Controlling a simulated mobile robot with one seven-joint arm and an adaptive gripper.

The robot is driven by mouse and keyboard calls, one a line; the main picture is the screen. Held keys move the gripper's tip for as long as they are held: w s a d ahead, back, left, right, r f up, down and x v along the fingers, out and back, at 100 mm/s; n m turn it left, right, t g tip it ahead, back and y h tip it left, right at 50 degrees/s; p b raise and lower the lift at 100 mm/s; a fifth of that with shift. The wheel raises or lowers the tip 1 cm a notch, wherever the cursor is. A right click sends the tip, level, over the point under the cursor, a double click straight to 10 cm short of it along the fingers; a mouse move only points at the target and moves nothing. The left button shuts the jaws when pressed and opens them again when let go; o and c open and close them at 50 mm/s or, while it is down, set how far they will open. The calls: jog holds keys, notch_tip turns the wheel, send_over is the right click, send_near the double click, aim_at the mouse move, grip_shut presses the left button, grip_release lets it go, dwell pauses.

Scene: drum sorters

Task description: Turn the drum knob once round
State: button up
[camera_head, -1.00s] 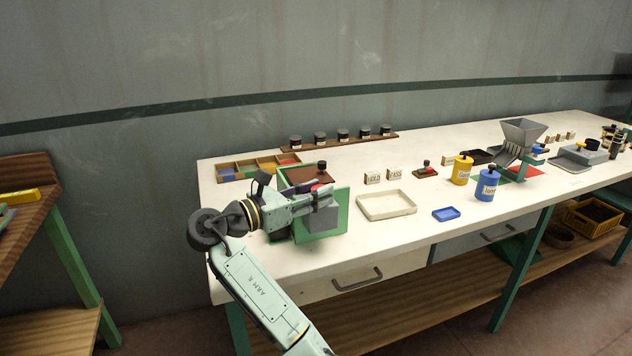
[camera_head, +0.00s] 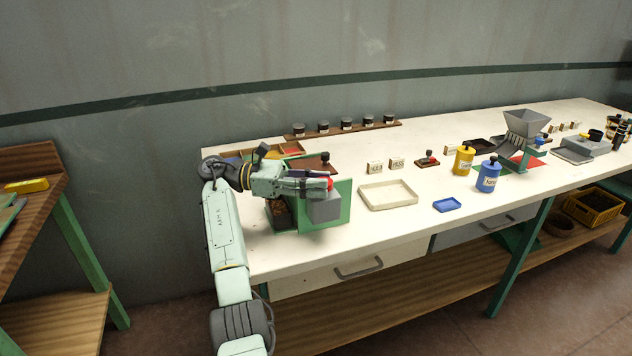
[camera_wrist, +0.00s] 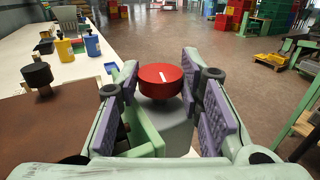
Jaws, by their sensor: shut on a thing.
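The drum knob is a red round cap with a white line (camera_wrist: 161,79). In the wrist view it sits between the purple finger pads of my gripper (camera_wrist: 161,88), which is shut on it. The white line points nearly straight away from me. The knob is above a grey block (camera_head: 324,209) on the front of the green-panelled drum sorter (camera_head: 338,220). My gripper hides part of the sorter.
A dark knob on a brown board (camera_wrist: 37,76) stands left of my fingers. A cream tray (camera_head: 389,195), a blue tray (camera_head: 447,204), and yellow (camera_head: 464,160) and blue (camera_head: 488,176) bottles stand to the right. The bench front (camera_head: 360,236) is clear.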

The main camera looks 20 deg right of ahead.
jog(key=shift+d+f+m+g+y, duration=0.1)
jog(key=shift+m+g+y, duration=0.4)
jog(key=shift+g, duration=0.4)
jog(key=o, duration=1.2)
jog(key=shift+c, duration=0.2)
notch_tip(320, 180, up, 10)
jog(key=shift+r, duration=0.1)
